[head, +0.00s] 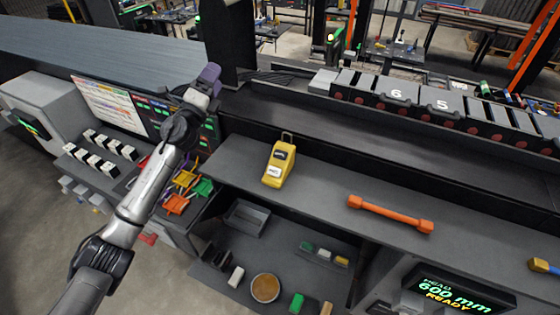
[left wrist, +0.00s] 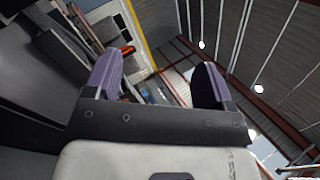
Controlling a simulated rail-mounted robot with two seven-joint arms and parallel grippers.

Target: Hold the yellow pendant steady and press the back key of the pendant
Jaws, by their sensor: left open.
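The yellow pendant (head: 279,165) stands on the grey shelf near the middle of the head view. It has a dark display near its top, a pale label or key area below it, and a hoop at its upper end. I cannot make out its single keys. My left gripper (head: 209,80) is raised to the left of the pendant and above it, well apart from it. In the left wrist view its two purple fingers (left wrist: 157,80) are spread with nothing between them. My right gripper is not in view.
An orange bar with thick ends (head: 390,214) lies on the shelf to the right of the pendant. Below are a grey tray (head: 247,217) and a round brown-topped dish (head: 265,288). The shelf around the pendant is clear.

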